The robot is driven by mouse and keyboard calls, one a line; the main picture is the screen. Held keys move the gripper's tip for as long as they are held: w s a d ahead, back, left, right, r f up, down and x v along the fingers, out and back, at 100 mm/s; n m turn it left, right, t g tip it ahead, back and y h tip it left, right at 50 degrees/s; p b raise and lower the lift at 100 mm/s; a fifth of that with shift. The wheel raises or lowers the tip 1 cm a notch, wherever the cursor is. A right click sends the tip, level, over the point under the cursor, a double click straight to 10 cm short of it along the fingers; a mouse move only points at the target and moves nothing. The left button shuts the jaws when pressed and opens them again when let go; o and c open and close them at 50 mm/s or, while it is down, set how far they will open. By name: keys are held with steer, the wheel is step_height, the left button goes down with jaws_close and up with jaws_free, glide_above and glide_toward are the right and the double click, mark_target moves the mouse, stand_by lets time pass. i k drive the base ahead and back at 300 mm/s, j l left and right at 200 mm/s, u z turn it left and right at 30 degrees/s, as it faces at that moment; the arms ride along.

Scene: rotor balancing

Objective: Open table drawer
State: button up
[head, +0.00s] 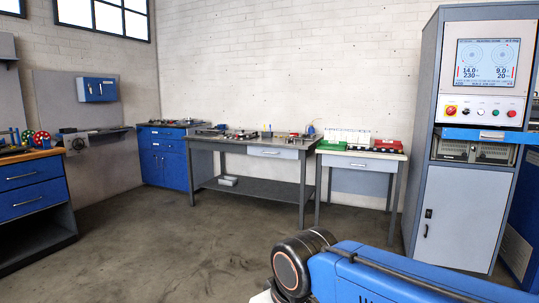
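A long grey metal table (229,144) stands against the back wall in the head view. A light grey drawer (273,152) with a small handle sits under its top and looks shut. To its right, a smaller table (397,157) has another light grey drawer (359,165) with a handle, which also looks shut. I cannot tell which of these drawers the task means. My gripper is out of view; only a blue and black part of my arm shows at the lower right.
A blue workbench (39,184) with drawers stands at the left, and a blue cabinet (163,167) in the back corner. A tall grey control cabinet (463,211) stands at the right. The concrete floor (185,243) in the middle is clear.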

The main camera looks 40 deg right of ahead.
mark_target(281, 153)
steer(key=i+l, duration=1.1)
steer(key=i+l+z, duration=0.15)
steer(key=i+l, duration=1.95)
steer(key=i, duration=0.15)
steer(key=l+z, duration=0.05)
